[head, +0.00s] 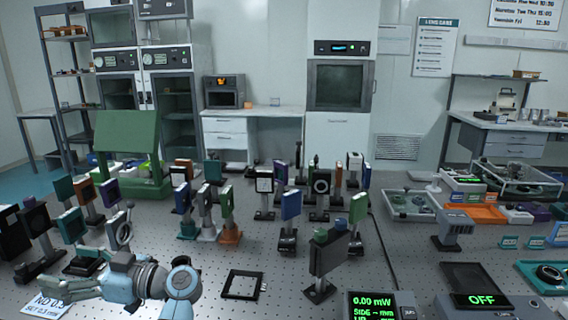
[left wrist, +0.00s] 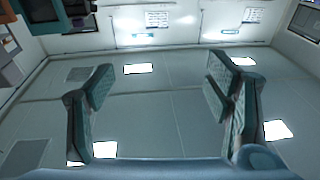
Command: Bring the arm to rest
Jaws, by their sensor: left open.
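My left arm (head: 180,283) is low at the front left of the head view, light blue and grey. Its left gripper (head: 72,287) points left, above the perforated optical table (head: 215,268). In the left wrist view the two fingers (left wrist: 160,80) stand wide apart with nothing between them. My right gripper is not in view.
A paper card (head: 46,304) lies by the left gripper. Several mounted optics stand close behind the arm, including a ring mount (head: 119,232). A black square frame (head: 243,284) lies to its right. A power meter (head: 372,305) stands at the front.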

